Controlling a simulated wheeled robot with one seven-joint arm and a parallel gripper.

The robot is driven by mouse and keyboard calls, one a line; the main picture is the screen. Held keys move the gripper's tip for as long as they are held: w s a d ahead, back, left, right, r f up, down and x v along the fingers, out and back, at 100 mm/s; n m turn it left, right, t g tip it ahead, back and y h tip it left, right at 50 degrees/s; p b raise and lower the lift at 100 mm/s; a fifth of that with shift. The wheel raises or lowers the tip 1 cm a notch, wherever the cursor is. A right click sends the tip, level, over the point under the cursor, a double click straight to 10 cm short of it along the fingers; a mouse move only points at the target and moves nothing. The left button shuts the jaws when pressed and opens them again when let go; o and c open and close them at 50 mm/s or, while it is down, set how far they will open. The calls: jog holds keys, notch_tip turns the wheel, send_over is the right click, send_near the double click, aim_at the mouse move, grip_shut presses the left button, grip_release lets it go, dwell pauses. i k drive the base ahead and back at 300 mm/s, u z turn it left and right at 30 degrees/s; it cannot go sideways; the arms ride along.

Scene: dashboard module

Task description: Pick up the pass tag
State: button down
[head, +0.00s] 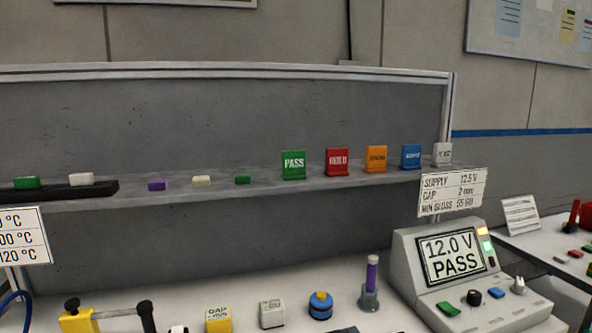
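The pass tag (293,166) is a green upright block with white "PASS" lettering. It stands on the grey shelf (330,184) near the middle of the head view. To its right stand a red "HOLD" tag (337,162), an orange tag (376,159), a blue tag (411,157) and a pale grey tag (442,154). Nothing covers the pass tag. My gripper is not in view.
Left of the pass tag, a small green block (242,180), a cream block (201,181) and a purple block (156,185) lie on the shelf.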

aim_at(294, 162)
jog(key=z, duration=1.1)
jog(key=k, duration=1.55)
jog(key=u, duration=1.2)
jog(key=i, duration=1.05)
jog(key=z, duration=0.05)
